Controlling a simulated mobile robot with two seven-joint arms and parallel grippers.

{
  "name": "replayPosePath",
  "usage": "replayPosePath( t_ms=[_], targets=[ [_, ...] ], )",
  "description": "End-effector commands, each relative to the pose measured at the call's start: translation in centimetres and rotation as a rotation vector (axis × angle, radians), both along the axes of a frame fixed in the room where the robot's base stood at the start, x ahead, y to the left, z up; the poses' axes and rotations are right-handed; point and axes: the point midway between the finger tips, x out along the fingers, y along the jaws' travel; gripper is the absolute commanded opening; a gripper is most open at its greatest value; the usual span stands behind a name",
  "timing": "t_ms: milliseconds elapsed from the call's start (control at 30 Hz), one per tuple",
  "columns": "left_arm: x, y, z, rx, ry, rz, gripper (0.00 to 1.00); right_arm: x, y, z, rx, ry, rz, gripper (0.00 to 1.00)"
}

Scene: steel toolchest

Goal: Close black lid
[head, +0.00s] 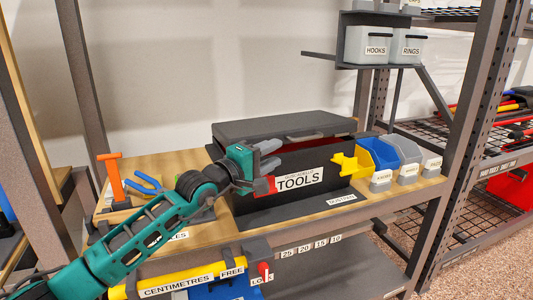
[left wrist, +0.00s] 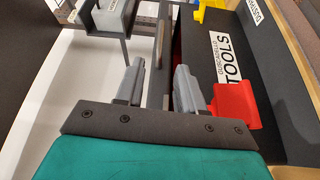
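The black toolbox (head: 310,170) with a TOOLS label stands on the wooden shelf; its front also shows in the left wrist view (left wrist: 262,90). Its black lid (head: 265,127) is at the top, with a grey handle (head: 306,133) on its front edge. A red strip of the inside shows under the lid, so it is not fully down. My left gripper (head: 268,154) is at the front left of the box by the lid's edge. In the left wrist view its grey fingers (left wrist: 158,85) are apart, with the lid's edge seen between them; contact is unclear. My right gripper is out of view.
An orange-handled tool (head: 112,178) and blue pliers (head: 145,185) are at the left. HOOKS and RINGS bins (head: 376,45) hang above. A red piece (left wrist: 235,105) sits beside my gripper.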

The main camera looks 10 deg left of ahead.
Motion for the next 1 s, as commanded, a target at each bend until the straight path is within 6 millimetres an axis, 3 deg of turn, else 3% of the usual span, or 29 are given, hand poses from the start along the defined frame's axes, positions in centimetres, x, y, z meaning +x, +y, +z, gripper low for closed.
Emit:
replayPosePath(
  t_ms=[433,600,667,767,833,1000],
  targets=[
    [-1.1,0.6,0.0,0.001,-0.001,0.000,0.38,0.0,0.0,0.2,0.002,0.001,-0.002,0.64],
    [-1.7,0.0,-0.7,-0.082,0.041,-0.022,0.23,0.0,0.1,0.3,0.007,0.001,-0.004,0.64],
    [-2.4,-0.7,-1.6,-0.192,0.099,-0.049,0.17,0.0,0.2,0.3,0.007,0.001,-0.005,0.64],
    [-4.5,-2.2,-3.3,-0.490,0.251,-0.110,0.07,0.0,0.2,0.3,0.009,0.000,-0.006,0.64],
    [-6.2,-2.9,-4.6,-0.755,0.387,-0.149,0.01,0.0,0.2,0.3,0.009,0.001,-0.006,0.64],
    [-9.7,-3.0,-7.5,-1.433,0.713,-0.192,0.00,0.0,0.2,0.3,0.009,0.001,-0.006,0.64]
  ],
)
